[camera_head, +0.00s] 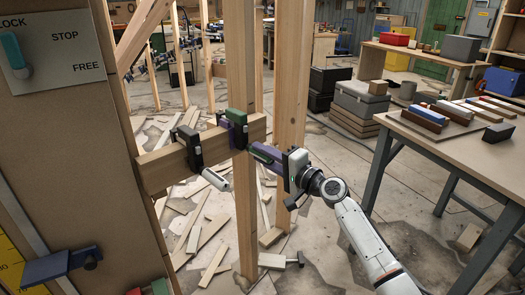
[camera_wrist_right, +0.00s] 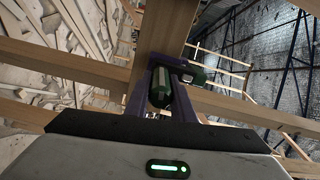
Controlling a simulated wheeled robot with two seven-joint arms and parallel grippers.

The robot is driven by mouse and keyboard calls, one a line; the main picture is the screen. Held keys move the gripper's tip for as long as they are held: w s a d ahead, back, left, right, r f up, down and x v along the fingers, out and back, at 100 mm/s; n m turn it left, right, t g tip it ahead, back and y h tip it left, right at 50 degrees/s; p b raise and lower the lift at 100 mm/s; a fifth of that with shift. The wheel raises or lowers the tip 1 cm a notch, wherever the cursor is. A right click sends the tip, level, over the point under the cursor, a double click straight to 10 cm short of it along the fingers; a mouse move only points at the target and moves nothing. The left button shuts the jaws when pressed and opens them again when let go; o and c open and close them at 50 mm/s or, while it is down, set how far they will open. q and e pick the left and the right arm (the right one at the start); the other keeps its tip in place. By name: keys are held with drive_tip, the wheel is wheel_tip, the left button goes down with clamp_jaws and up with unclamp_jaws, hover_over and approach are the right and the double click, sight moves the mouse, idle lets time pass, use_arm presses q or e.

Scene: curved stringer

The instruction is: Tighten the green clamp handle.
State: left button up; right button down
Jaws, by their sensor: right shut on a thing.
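The green clamp (camera_head: 237,118) sits at the joint of an upright wooden post and a horizontal beam. Its green handle (camera_head: 262,154) points to the right, toward my right gripper (camera_head: 268,158). The purple fingers of my right gripper are shut on the handle, one on each side. In the right wrist view the green handle (camera_wrist_right: 161,87) lies between the fingers, and a green clamp part (camera_wrist_right: 193,73) shows just beyond. The post hides part of the clamp. My left gripper is not in view.
A black clamp (camera_head: 189,147) with a pale handle (camera_head: 216,180) grips the beam (camera_head: 163,167) to the left. A tall panel with a lever (camera_head: 14,50) stands at far left. A workbench (camera_head: 460,150) stands at right. Wood offcuts litter the floor.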

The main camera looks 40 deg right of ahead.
drive_tip(key=m+p, duration=0.2)
drive_tip(key=m, duration=0.3)
drive_tip(key=shift+r+m+p, duration=0.1)
drive_tip(key=shift+m+p, duration=0.2)
drive_tip(key=shift+p, duration=0.05)
drive_tip(key=m+p, duration=0.2)
drive_tip(key=m, duration=0.3)
drive_tip(key=shift+m+p, duration=0.3)
drive_tip(key=m, duration=0.3)
drive_tip(key=shift+f, duration=0.2)
drive_tip(key=m, duration=0.5)
drive_tip(key=shift+m, duration=0.3)
drive_tip(key=c, duration=1.5)
unclamp_jaws()
drive_tip(key=shift+a, duration=0.1)
